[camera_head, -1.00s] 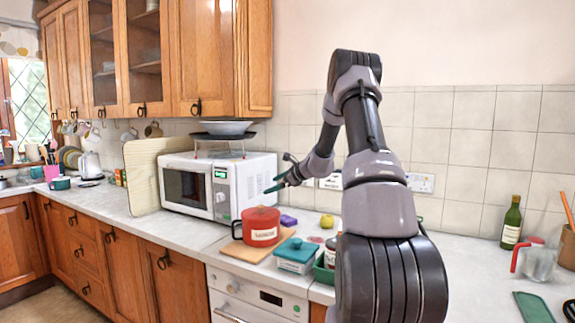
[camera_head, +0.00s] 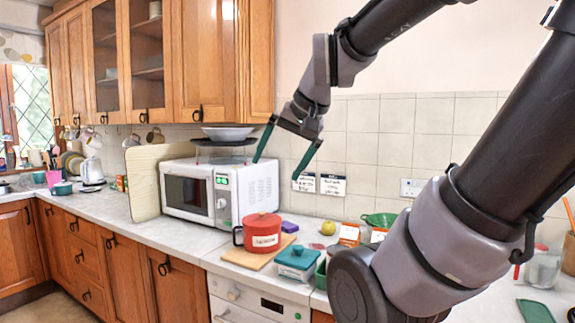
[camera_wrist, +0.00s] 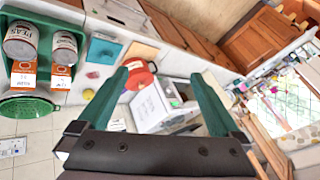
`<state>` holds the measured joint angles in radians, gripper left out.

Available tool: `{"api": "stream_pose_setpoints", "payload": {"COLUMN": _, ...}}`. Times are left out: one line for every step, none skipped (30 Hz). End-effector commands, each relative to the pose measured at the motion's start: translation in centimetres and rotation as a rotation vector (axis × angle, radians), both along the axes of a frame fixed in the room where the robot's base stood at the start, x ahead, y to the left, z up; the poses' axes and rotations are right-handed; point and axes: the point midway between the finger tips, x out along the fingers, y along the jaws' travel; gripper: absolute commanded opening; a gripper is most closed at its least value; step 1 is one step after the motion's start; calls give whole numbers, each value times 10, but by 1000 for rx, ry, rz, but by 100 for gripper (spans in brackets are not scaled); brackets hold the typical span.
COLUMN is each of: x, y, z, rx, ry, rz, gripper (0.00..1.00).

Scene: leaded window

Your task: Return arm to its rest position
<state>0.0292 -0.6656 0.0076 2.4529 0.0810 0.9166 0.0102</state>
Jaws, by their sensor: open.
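My gripper (camera_head: 287,160) hangs in the air in front of the tiled wall, above the worktop and to the right of the microwave. Its two green fingers are spread wide, with nothing between them. In the wrist view my gripper (camera_wrist: 160,95) also shows its green fingers apart and empty. My arm comes in from the right and crosses the right half of the head view, hiding part of the worktop there.
Below stand a red pot (camera_head: 263,233) on a wooden board (camera_head: 240,256), a teal-lidded dish (camera_head: 297,261) and a green colander (camera_head: 379,219). A white microwave (camera_head: 226,190) carries a bowl (camera_head: 228,133) on a rack. Wall cupboards (camera_head: 210,60) hang at upper left.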

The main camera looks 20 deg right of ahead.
Motion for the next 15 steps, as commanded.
{"api": "stream_pose_setpoints", "payload": {"x": -10, "y": -2, "z": -1, "rx": -30, "ry": -17, "rz": 20, "gripper": 100}}
{"api": "stream_pose_setpoints", "payload": {"x": -15, "y": -3, "z": -2, "rx": -44, "ry": -23, "rz": 28, "gripper": 100}}
{"api": "stream_pose_setpoints", "payload": {"x": -19, "y": -5, "z": -3, "rx": -61, "ry": -29, "rz": 36, "gripper": 100}}
{"api": "stream_pose_setpoints", "payload": {"x": -21, "y": -6, "z": -4, "rx": -70, "ry": -34, "rz": 41, "gripper": 100}}
{"api": "stream_pose_setpoints", "payload": {"x": -23, "y": -7, "z": -4, "rx": -77, "ry": -36, "rz": 44, "gripper": 100}}
{"api": "stream_pose_setpoints", "payload": {"x": -24, "y": -7, "z": -5, "rx": -82, "ry": -37, "rz": 48, "gripper": 100}}
{"api": "stream_pose_setpoints", "payload": {"x": -25, "y": -8, "z": -5, "rx": -85, "ry": -38, "rz": 49, "gripper": 100}}
{"api": "stream_pose_setpoints", "payload": {"x": -25, "y": -8, "z": -5, "rx": -86, "ry": -38, "rz": 49, "gripper": 100}}
{"api": "stream_pose_setpoints", "payload": {"x": -25, "y": -8, "z": -5, "rx": -86, "ry": -38, "rz": 49, "gripper": 100}}
{"api": "stream_pose_setpoints", "payload": {"x": -24, "y": -8, "z": -5, "rx": -85, "ry": -38, "rz": 48, "gripper": 100}}
{"api": "stream_pose_setpoints", "payload": {"x": -24, "y": -8, "z": -5, "rx": -85, "ry": -38, "rz": 48, "gripper": 100}}
{"api": "stream_pose_setpoints", "payload": {"x": -24, "y": -8, "z": -5, "rx": -85, "ry": -38, "rz": 48, "gripper": 100}}
{"api": "stream_pose_setpoints", "payload": {"x": -24, "y": -8, "z": -5, "rx": -85, "ry": -38, "rz": 48, "gripper": 100}}
{"api": "stream_pose_setpoints", "payload": {"x": -24, "y": -8, "z": -5, "rx": -84, "ry": -38, "rz": 48, "gripper": 100}}
{"api": "stream_pose_setpoints", "payload": {"x": -24, "y": -8, "z": -5, "rx": -84, "ry": -38, "rz": 48, "gripper": 100}}
